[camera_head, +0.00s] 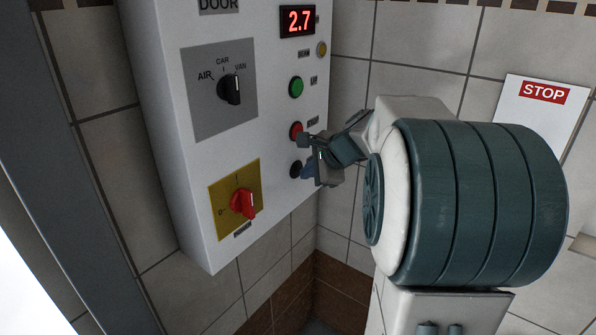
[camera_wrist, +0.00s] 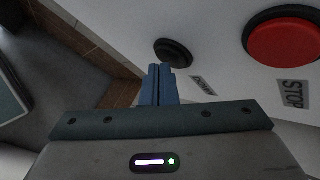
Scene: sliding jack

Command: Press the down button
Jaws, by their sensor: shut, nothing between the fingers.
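The black down button (camera_head: 295,169) is the lowest round button on the white control panel (camera_head: 210,130). My gripper (camera_head: 308,171) is right at it in the head view, its blue fingertips partly covering the button's right side. In the wrist view the black button (camera_wrist: 174,52) shows just beyond the fingertips of my gripper (camera_wrist: 160,70), slightly to their right, with its small label (camera_wrist: 204,85) beside it. The fingers are together and empty. I cannot tell whether the tips touch the button.
The red stop button (camera_head: 296,130) sits close above and looks large in the wrist view (camera_wrist: 284,40). A green button (camera_head: 296,87), a display reading 2.7 (camera_head: 298,20), a black selector knob (camera_head: 231,89) and a red rotary switch (camera_head: 243,203) share the panel. Tiled walls surround it.

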